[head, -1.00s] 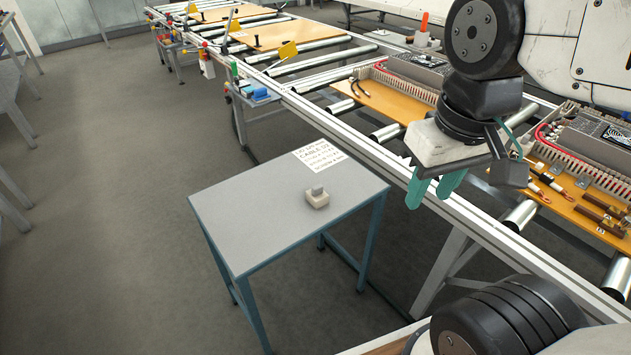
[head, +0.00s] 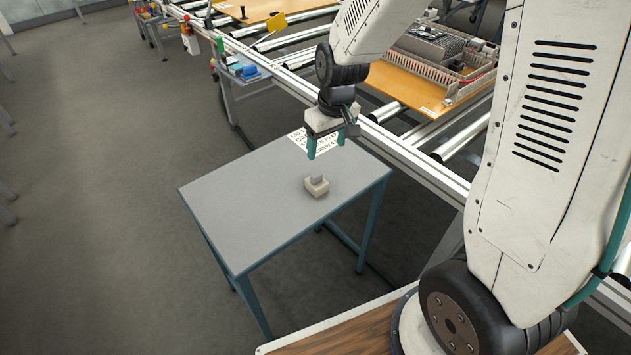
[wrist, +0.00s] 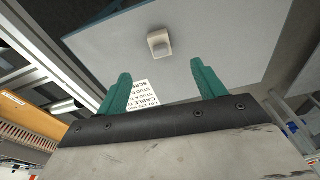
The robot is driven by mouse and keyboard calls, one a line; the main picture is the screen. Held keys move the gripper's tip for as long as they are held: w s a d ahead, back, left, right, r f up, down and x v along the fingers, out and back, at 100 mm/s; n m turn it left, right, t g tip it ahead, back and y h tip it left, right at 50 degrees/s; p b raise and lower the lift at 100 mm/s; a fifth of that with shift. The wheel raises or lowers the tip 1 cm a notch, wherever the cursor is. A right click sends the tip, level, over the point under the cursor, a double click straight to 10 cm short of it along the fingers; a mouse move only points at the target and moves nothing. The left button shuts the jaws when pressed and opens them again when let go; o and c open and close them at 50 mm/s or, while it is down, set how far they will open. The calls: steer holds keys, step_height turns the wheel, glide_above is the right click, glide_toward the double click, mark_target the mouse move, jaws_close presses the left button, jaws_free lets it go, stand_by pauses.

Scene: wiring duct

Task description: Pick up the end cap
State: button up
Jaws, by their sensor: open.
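The end cap (head: 316,187) is a small, light beige block with a raised grey part on top. It stands on the grey tabletop of a small blue-framed table (head: 240,205). It also shows in the wrist view (wrist: 159,43), beyond the fingertips and between them. My gripper (head: 326,145) is open and empty, with two green fingers, above the table's far side. In the wrist view my gripper (wrist: 162,82) has its fingers wide apart. They are clear of the end cap.
A printed white label (head: 302,140) lies on the table's far edge; it also shows in the wrist view (wrist: 148,96). A roller conveyor (head: 400,150) with wooden boards and a wiring tray (head: 440,65) runs behind the table. The rest of the tabletop is bare.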

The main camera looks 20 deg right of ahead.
glide_above(317, 174)
steer(key=s, duration=0.1)
step_height(317, 174, down, 6)
steer(key=f, duration=0.6)
steer(key=w+f, duration=0.1)
steer(key=f, duration=0.1)
steer(key=shift+a+f, duration=0.1)
steer(key=shift+f, duration=0.25)
steer(key=c, duration=1.1)
